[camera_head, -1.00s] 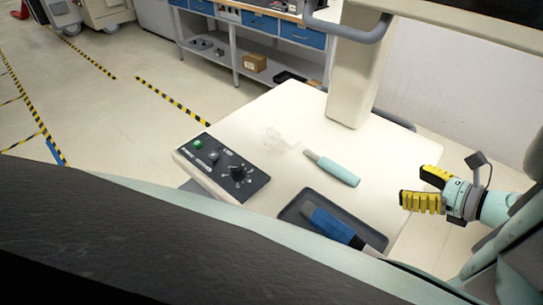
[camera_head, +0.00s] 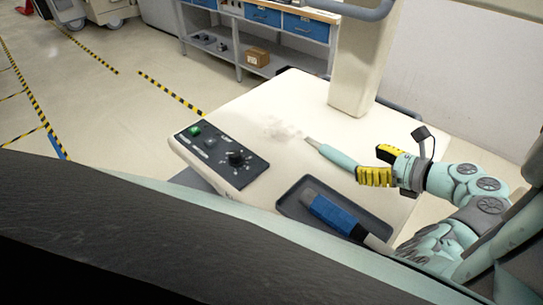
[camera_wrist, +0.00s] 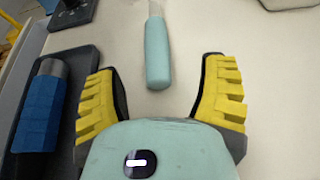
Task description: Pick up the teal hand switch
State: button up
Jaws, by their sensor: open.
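The teal hand switch (camera_head: 337,156) lies on the white cart top (camera_head: 245,117), with a grey tip at its far left end. In the wrist view the teal hand switch (camera_wrist: 157,54) lies ahead of my gripper (camera_wrist: 161,78), its near end between the two yellow fingertips. My gripper (camera_head: 374,163) is open and empty. In the head view its fingers are at the right end of the switch and hide part of that end. I cannot tell the height of the fingers above the cart top.
A dark tray (camera_head: 291,197) holding a blue-handled tool (camera_head: 335,214) lies nearer me, left of my gripper in the wrist view. A black control panel (camera_head: 221,156) sits at the cart's left edge. A cream column (camera_head: 354,75) rises at the back.

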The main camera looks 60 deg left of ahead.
aim_at(349, 160)
jog(key=x, duration=0.1)
jog(key=p+x, duration=0.1)
jog(key=x, duration=0.2)
jog(key=shift+s+a+f, duration=0.15)
jog(key=shift+s+a, duration=0.05)
jog(key=shift+s, duration=0.2)
jog(key=shift+a+f, duration=0.25)
jog(key=shift+a, duration=0.15)
jog(key=shift+o, duration=0.2)
grip_shut()
